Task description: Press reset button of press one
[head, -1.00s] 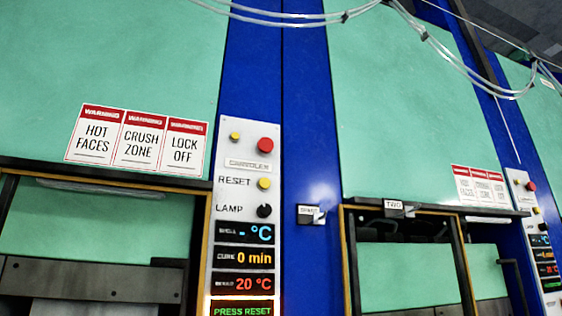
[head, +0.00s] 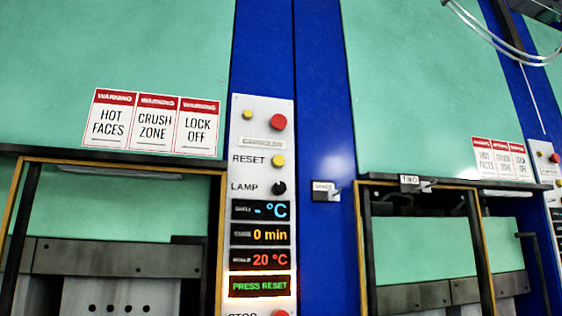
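The control panel (head: 262,215) of the left press is a tall pale strip on the blue column, near the middle of the head view. Its yellow reset button (head: 278,161) sits right of the word RESET. Below it are a black lamp knob (head: 279,188) and displays reading "- °C", "0 min" and "20 °C". No sign reading "one" shows on this press. Neither of my grippers is in view.
A red button (head: 278,122) and a small yellow one (head: 247,115) sit above the reset button. Another red button (head: 281,313) is cut off at the bottom edge.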

